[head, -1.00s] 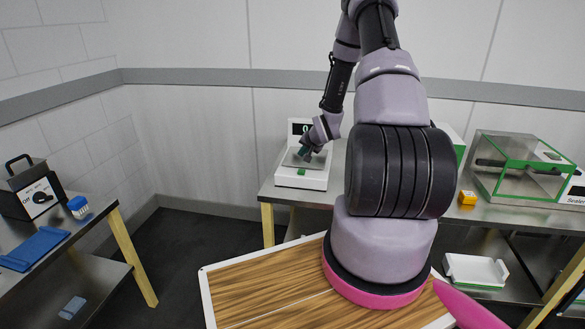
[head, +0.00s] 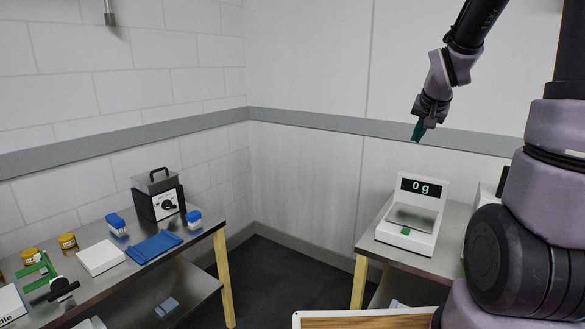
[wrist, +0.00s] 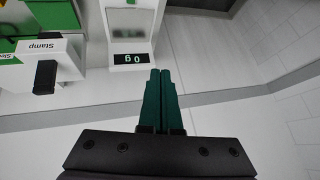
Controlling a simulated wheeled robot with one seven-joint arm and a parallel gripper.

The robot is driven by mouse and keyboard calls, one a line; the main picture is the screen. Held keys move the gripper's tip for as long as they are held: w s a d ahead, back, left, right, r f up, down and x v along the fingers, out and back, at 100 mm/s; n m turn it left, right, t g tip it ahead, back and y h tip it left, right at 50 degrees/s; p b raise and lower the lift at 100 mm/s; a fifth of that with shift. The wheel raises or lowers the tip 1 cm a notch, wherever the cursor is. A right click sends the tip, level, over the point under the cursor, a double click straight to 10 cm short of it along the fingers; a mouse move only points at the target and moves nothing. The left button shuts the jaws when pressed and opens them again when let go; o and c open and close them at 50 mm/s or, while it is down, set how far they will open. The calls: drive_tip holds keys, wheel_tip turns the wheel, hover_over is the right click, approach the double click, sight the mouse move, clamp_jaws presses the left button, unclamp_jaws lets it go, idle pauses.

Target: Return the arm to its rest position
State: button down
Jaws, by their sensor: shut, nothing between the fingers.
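My gripper (head: 419,132) hangs in the air above and a little to the right of the middle of the head view, higher than the white scale (head: 412,215). Its two green fingers are together with nothing between them; they also show closed in the wrist view (wrist: 160,75). The scale stands on the right steel table, its display reads 0 g and its plate looks empty. The scale also shows in the wrist view (wrist: 132,25), upside down. My arm fills the right side of the head view.
A wooden board (head: 365,322) lies at the bottom. The floor between the tables is clear.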

drive_tip(key=s+a+r+y, duration=0.1)
drive_tip(key=s+a+r, duration=0.2)
drive_tip(key=s, duration=0.4)
drive_tip(key=s+a+r+n+y, duration=0.1)
drive_tip(key=s+a+r, duration=0.2)
drive_tip(key=s, duration=0.5)
drive_tip(key=s+a+r+n+y, duration=0.1)
drive_tip(key=s+a+r, duration=0.3)
drive_tip(key=s, duration=0.4)
drive_tip(key=shift+s+r, duration=0.15)
drive_tip(key=shift+d, duration=0.1)
